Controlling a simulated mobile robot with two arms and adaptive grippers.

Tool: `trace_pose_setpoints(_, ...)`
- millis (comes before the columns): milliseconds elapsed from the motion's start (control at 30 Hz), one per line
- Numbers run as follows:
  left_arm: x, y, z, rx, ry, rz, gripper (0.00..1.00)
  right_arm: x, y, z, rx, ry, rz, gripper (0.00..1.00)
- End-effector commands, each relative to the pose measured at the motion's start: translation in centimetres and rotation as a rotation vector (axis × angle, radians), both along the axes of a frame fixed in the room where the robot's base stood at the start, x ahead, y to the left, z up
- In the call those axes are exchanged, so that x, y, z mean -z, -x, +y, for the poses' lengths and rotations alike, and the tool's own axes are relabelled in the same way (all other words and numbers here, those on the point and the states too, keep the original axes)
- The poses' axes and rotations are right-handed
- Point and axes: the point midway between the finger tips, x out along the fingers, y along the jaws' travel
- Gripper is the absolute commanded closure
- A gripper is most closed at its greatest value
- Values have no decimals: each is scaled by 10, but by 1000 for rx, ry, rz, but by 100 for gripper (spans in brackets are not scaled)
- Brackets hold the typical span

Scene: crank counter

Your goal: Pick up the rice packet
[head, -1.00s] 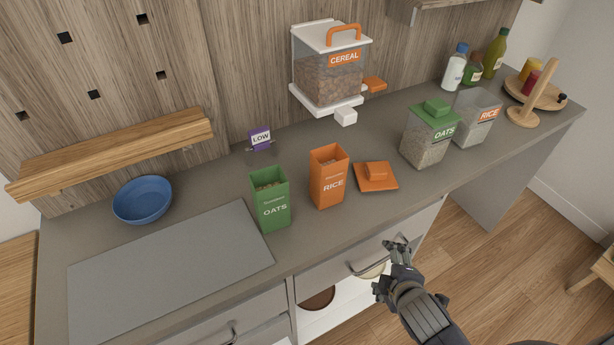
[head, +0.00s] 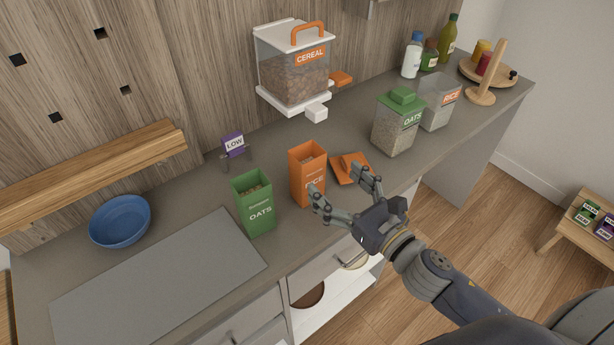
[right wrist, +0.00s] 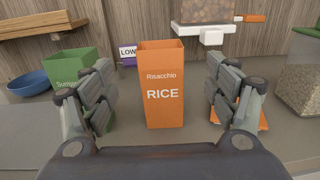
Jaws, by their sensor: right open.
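The rice packet (head: 307,166) is an open-topped orange box labelled RICE. It stands upright on the grey counter, right of the green oats packet (head: 254,207). My right gripper (head: 341,185) is open in front of the rice packet, and one finger overlaps the packet's lower right in the head view. In the right wrist view the rice packet (right wrist: 162,85) stands centred between the spread fingers (right wrist: 165,92), with visible gaps on both sides. It appears to be beyond the fingertips, not held. My left gripper is not in view.
An orange lid (head: 349,168) lies right of the rice packet, partly behind my fingers. A clear oats container (head: 398,128) and a rice container (head: 437,108) stand further right. A cereal dispenser (head: 293,75) is behind. A blue bowl (head: 120,221) and a grey mat (head: 150,290) are left.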

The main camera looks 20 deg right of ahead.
Motion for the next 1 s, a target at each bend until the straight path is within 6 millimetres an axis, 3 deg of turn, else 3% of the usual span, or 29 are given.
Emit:
trace_pose_setpoints(300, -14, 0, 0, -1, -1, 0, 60, -3, -37, 11, 1, 2, -4, 20)
trace_pose_setpoints(633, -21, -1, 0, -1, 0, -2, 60, 0, -58, 17, 2, 0, -1, 20)
trace_pose_setpoints(1000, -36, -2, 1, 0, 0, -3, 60, 5, -99, 30, 0, -1, -2, 20)
